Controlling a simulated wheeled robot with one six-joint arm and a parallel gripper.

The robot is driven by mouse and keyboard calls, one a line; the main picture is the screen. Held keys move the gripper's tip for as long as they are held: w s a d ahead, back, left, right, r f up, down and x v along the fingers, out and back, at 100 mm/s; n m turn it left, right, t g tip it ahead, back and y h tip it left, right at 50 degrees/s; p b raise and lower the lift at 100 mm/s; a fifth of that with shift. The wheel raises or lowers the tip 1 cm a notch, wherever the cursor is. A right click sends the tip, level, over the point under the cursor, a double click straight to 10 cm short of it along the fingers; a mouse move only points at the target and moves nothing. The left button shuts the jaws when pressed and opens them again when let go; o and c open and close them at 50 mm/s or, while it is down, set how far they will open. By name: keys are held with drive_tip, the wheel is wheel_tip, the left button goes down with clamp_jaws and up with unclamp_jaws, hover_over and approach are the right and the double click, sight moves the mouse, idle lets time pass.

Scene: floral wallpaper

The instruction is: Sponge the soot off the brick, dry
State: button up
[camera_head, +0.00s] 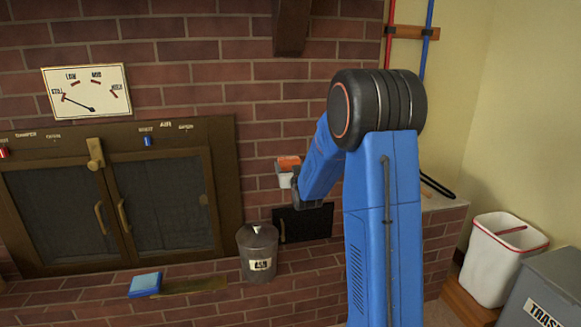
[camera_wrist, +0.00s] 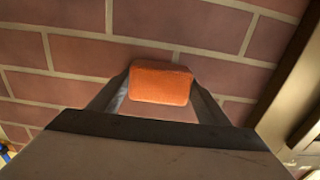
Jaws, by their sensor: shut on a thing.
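My gripper (camera_head: 294,178) is shut on an orange sponge (camera_head: 288,162) in front of the brick wall (camera_head: 190,75). In the wrist view the sponge (camera_wrist: 160,82) sits between the two dark fingers, with brick and pale mortar behind it. A whitish patch shows just under the orange in the head view; I cannot tell if it is part of the sponge. I cannot tell whether the sponge touches the wall. No soot stands out clearly on the bricks in view, and the wall behind the sponge and my arm is hidden.
A lidded grey ash can (camera_head: 258,255) and a blue sponge-like block (camera_head: 145,284) stand on the brick ledge. A small black door (camera_head: 304,223) is below my gripper. Brown double doors (camera_head: 110,200) are left. A white red-rimmed bin (camera_head: 497,265) and trash bin (camera_head: 548,290) stand right.

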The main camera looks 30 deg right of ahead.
drive_tip(key=shift+v, duration=2.7)
drive_tip(key=shift+s+d, duration=0.1)
drive_tip(key=v, duration=0.2)
drive_tip(key=shift+s, duration=0.4)
drive_tip(key=x, duration=0.6)
drive_tip(key=shift+w, duration=0.4)
drive_tip(key=shift+x, duration=1.05)
